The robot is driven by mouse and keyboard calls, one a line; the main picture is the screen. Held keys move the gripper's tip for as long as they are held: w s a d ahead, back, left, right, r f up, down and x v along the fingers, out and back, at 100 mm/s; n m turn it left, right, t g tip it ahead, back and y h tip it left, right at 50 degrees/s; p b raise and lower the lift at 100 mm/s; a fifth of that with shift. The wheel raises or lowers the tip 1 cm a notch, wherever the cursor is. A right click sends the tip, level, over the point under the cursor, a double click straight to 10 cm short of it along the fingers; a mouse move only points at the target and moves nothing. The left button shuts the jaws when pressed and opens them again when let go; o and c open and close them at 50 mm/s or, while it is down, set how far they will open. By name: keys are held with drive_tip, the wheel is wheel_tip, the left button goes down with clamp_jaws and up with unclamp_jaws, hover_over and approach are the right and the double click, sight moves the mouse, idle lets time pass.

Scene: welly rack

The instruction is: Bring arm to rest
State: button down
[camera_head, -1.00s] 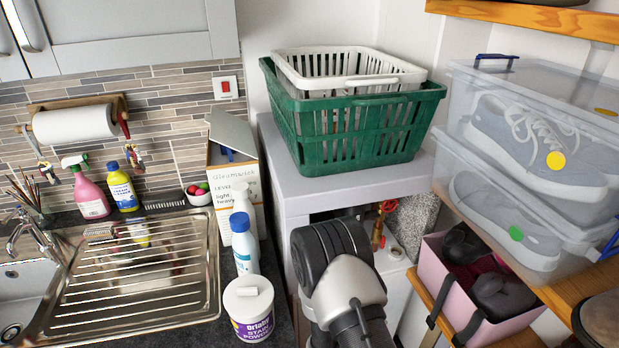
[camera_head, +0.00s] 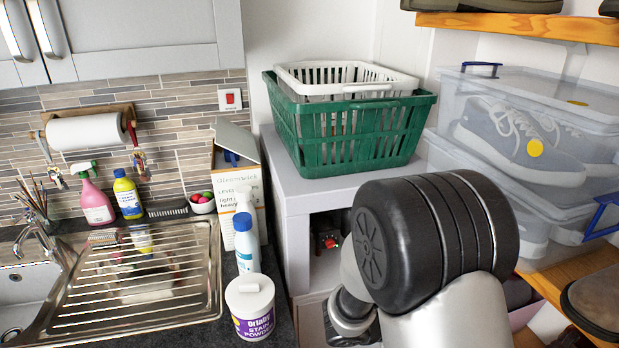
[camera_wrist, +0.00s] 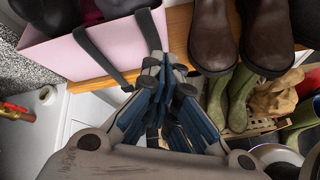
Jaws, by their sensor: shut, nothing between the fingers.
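My gripper (camera_wrist: 172,100) shows in the wrist view with its blue-grey fingers shut and nothing between them. It points toward the shelf edge and the boots beyond. In the picture it lies below the pink box (camera_wrist: 105,48) and to the left of the brown boots (camera_wrist: 213,38); I cannot tell the exact distance to them. My arm (camera_head: 440,240), a black-capped joint and grey links, fills the lower right of the head view. The gripper itself is hidden there.
A green basket (camera_head: 355,140) with a white one inside stands on a grey cabinet. Clear shoe boxes (camera_head: 510,95) stand on the right shelf. Green wellies (camera_wrist: 240,95) stand lower down. Bottles and a stain powder tub (camera_head: 250,305) line the counter beside the sink drainer (camera_head: 150,280).

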drive_tip(key=s+a+r+m+g+y+b, duration=0.1)
drive_tip(key=s+a+r+m+y+b, duration=0.2)
drive_tip(key=s+m, duration=0.4)
drive_tip(key=s+a+r+m+g+y+b, duration=0.15)
drive_tip(key=s+r+m+y, duration=0.35)
drive_tip(key=s, duration=0.5)
drive_tip(key=s+a+r+m+t+y+b, duration=0.1)
drive_tip(key=s+a+m+t+y, duration=0.2)
drive_tip(key=a, duration=0.5)
drive_tip(key=shift+r+m+t+y+b, duration=0.3)
drive_tip(key=shift+m+t+b, duration=0.05)
drive_tip(key=shift+m+b, duration=0.05)
